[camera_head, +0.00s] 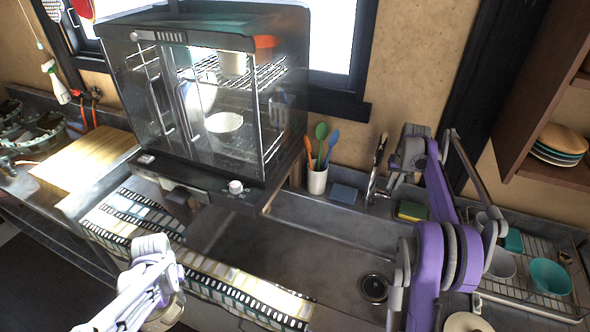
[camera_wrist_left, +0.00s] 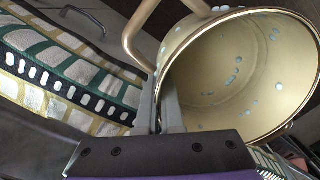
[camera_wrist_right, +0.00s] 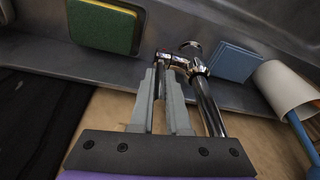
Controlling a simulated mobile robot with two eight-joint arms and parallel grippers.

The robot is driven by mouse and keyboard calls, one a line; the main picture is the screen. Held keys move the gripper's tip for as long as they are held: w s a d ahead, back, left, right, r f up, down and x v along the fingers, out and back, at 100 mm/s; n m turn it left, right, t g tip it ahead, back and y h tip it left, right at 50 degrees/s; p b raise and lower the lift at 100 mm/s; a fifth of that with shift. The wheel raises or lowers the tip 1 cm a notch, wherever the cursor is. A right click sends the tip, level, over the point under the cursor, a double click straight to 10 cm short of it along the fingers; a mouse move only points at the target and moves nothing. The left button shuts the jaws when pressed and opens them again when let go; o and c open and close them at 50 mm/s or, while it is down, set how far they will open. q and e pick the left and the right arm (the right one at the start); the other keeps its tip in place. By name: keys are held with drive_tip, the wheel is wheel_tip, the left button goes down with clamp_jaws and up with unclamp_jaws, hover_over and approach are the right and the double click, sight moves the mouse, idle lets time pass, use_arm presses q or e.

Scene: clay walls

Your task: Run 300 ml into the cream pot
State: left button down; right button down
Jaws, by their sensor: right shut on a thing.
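The cream pot (camera_wrist_left: 235,85), cream-gold with a loop handle and pale blue spots inside, fills the right of the left wrist view. My left gripper (camera_wrist_left: 160,108) is shut on its wall at the rim. In the head view the pot (camera_head: 166,314) is low at the left, partly hidden by my left gripper. The chrome tap (camera_head: 377,168) stands behind the sink; it also shows in the right wrist view (camera_wrist_right: 208,100). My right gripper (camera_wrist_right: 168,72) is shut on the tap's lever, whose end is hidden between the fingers. I see no running water.
The sink basin (camera_head: 325,245) is empty, with a drain at its right. A glass-fronted oven (camera_head: 205,90) stands left of it. A patterned towel (camera_head: 225,285) lies along the counter front. A utensil cup (camera_head: 317,180) and sponges (camera_head: 412,211) stand behind; a dish rack (camera_head: 525,300) is right.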

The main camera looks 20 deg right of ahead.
drive_tip(key=shift+w+d+r+g+y+p, duration=0.3)
drive_tip(key=shift+w+g+y+p, duration=0.1)
drive_tip(key=shift+w+p, duration=0.15)
drive_tip(key=shift+d+f, duration=0.1)
drive_tip(key=shift+f, duration=0.05)
use_arm(q)
drive_tip(key=r, duration=0.1)
drive_tip(key=w+r, duration=0.2)
drive_tip(key=shift+d+r, duration=0.35)
drive_tip(key=shift+d, duration=0.05)
drive_tip(key=shift+s, duration=0.15)
use_arm(e)
drive_tip(key=c, duration=0.9)
unclamp_jaws()
drive_tip(key=shift+f, duration=0.1)
use_arm(q)
drive_tip(key=r+p, duration=0.1)
drive_tip(key=w+r+p, duration=0.1)
drive_tip(key=shift+w+r+t, duration=0.25)
drive_tip(key=shift+r+t, duration=0.05)
use_arm(e)
wheel_tip(320, 180, up, 12)
drive_tip(key=s, duration=0.1)
drive_tip(key=shift+s+d, duration=0.1)
